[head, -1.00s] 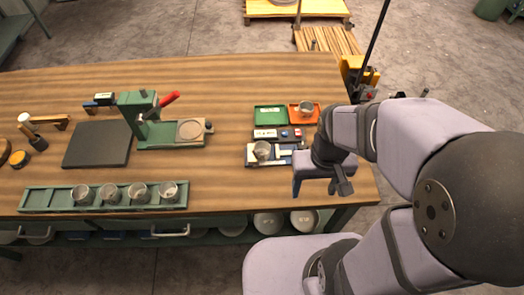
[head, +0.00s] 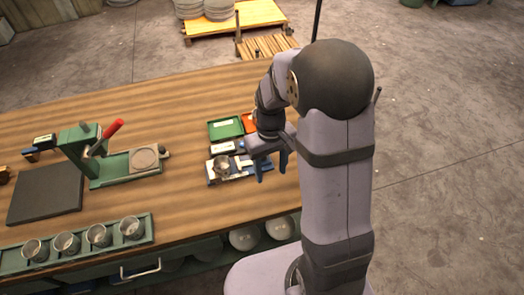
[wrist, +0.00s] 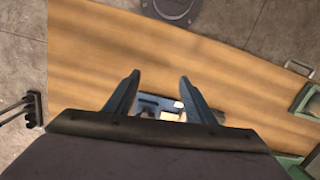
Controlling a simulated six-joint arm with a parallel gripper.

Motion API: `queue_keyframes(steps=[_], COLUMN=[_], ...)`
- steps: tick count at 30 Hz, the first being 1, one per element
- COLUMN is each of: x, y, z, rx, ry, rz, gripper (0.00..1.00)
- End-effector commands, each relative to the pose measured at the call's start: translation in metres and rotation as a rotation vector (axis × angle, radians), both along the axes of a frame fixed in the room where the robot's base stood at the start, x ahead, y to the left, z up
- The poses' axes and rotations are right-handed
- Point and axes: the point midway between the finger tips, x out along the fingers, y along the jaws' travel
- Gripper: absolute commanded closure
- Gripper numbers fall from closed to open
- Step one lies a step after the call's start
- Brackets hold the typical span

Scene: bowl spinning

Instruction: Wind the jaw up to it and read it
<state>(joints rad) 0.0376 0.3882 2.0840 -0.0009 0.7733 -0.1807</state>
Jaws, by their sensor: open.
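A blue-and-white measuring fixture (head: 240,172) lies on the bench with a small metal cup (head: 222,164) standing at its left part. I take the fixture as the one with the jaw; its jaw and any scale are too small to read. My gripper (head: 271,170) is open and empty, pointing down just right of the fixture, above the bench. In the wrist view, my gripper's two fingers (wrist: 158,92) stand wide apart, and part of the blue fixture (wrist: 152,103) shows between and beyond them. The cup cannot be made out clearly there.
A green press with a red handle (head: 113,129) stands left. A green rack (head: 78,252) holds several cups. Bare wood lies between.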

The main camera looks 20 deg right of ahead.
Motion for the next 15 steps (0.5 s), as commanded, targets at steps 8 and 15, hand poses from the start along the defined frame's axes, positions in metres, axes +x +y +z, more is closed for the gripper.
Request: queue_keyframes(steps=[8,15], x=[0.092,0.095], y=[-0.004,-0.004], z=[0.044,0.055], rx=[0.02,0.047], ry=[-0.129,-0.109], rz=[0.627,1.11], gripper=[0.5,0.5])
